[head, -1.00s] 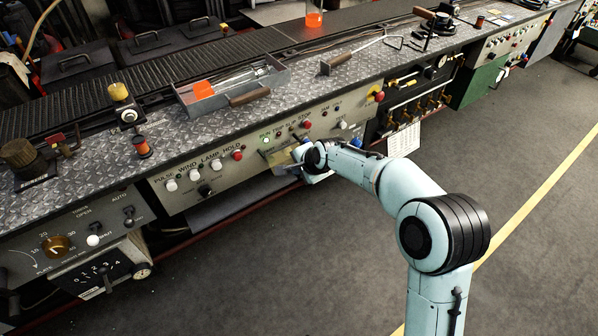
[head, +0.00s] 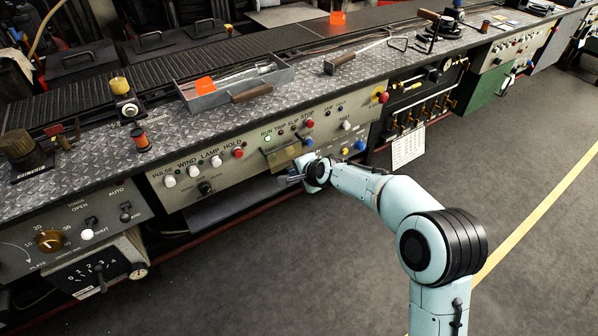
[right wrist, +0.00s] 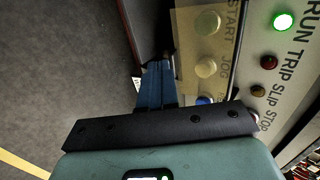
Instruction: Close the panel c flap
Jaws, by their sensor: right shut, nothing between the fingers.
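The panel c flap is a yellowish see-through plate (head: 285,155) on the sloping grey control panel (head: 225,170). In the right wrist view the flap (right wrist: 188,45) lies over the START and JOG buttons, which show through it. I cannot tell whether it sits fully flush. My right gripper (head: 284,182) is just below and in front of the flap, at the panel's lower edge. In the right wrist view its blue fingers (right wrist: 156,82) are together and empty, beside the flap's lower edge. My left gripper is out of view.
A green run lamp (head: 267,139) is lit above the flap. A red knob (head: 309,124) and a blue button (head: 360,145) are nearby. The floor in front is clear.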

